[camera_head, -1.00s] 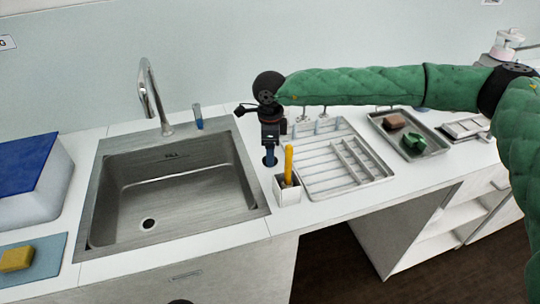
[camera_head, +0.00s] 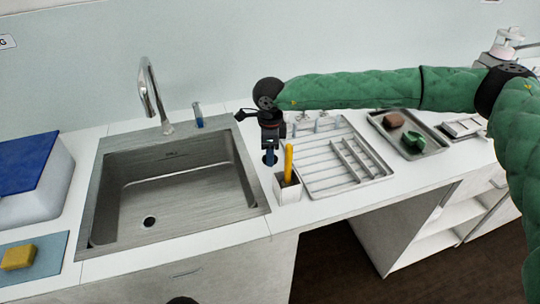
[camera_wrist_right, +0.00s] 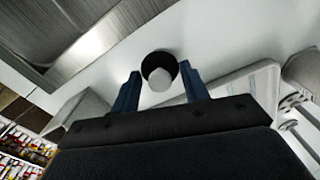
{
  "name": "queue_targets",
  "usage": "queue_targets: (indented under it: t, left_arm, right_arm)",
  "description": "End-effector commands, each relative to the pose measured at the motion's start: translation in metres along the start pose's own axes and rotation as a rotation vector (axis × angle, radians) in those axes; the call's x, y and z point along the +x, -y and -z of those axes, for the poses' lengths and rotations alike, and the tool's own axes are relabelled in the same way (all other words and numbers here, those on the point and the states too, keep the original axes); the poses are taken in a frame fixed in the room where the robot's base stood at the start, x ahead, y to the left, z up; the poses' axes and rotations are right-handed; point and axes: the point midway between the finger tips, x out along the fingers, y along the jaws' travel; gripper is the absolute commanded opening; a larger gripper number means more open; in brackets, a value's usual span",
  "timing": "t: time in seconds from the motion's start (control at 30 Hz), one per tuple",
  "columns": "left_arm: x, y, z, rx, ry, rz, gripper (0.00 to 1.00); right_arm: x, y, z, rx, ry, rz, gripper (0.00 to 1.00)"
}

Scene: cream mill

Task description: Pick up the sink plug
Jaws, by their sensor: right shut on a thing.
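The sink plug (camera_wrist_right: 159,72) shows in the right wrist view as a black disc with a pale grey knob on top. My right gripper (camera_wrist_right: 162,82) has its blue fingers on either side of the plug and is shut on it. In the head view the right gripper (camera_head: 270,157) points down over the white counter, between the sink and the drying rack. The plug is hidden there by the fingers. The steel sink (camera_head: 165,190) is to the left, with an open drain hole (camera_head: 149,222). My left gripper is not in view.
A white holder (camera_head: 287,190) with a yellow-handled item stands just in front of the gripper. A drying rack (camera_head: 330,190) and a tray (camera_head: 430,146) lie to the right. A faucet (camera_head: 152,95) rises behind the sink. A yellow sponge (camera_head: 18,258) lies far left.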

Motion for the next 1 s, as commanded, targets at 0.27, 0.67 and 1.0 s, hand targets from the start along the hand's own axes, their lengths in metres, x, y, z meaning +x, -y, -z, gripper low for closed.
queue_targets:
  t: [0.27,0.67,1.0]
  left_arm:
    - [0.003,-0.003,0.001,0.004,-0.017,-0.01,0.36]
    - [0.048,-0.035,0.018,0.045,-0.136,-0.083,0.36]
    - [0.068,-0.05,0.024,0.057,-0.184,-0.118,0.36]
  right_arm:
    - [-0.02,0.001,0.0,0.001,0.001,0.003,0.25]
    - [-0.077,-0.043,0.05,0.002,0.0,0.002,0.25]
    - [-0.105,-0.073,0.083,0.0,0.0,0.0,0.25]
